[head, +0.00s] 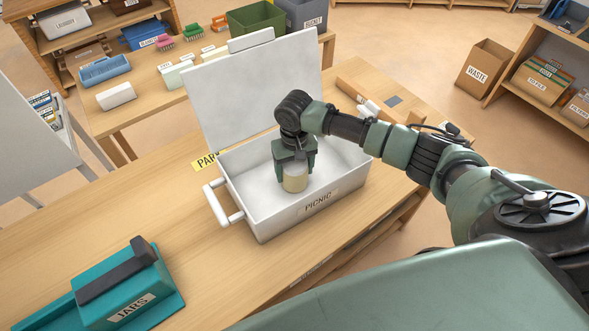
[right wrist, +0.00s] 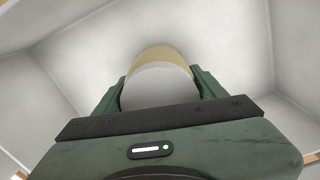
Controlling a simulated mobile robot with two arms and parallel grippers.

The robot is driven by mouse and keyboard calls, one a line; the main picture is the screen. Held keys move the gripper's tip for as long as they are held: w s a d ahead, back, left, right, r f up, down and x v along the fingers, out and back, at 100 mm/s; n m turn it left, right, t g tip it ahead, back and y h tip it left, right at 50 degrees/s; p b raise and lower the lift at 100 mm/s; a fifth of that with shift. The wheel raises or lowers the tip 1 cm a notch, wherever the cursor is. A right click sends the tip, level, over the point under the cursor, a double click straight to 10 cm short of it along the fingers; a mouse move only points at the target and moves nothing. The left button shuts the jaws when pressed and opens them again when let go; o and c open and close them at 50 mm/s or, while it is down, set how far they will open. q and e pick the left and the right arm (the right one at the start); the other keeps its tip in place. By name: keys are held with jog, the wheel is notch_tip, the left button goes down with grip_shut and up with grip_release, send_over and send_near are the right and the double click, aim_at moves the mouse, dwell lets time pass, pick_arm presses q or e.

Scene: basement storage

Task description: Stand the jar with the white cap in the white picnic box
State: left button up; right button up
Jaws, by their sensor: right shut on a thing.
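The white picnic box (head: 262,220) stands open on the wooden table, its lid (head: 250,88) raised at the back and a "PICNIC" label on its front. My right gripper (head: 295,172) points down inside the box and is shut on the jar with the white cap (head: 295,184). The jar is upright, with a pale tan body. In the right wrist view the white cap (right wrist: 160,88) sits between the fingers, with the box's walls around it. I cannot tell whether the jar's base touches the box floor. My left gripper is not in view.
A teal "JARS" case (head: 130,290) lies at the table's front left. The box's white side handle (head: 222,204) sticks out left. A second table (head: 130,105) behind holds brushes, bins and trays. A "WASTE" box (head: 484,72) stands on the floor at right.

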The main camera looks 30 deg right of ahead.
jog(key=o, duration=1.8)
jog(key=shift+f, duration=0.1)
notch_tip(320, 180, up, 12)
jog(key=shift+r+b, duration=0.2)
jog(key=shift+b, duration=0.25)
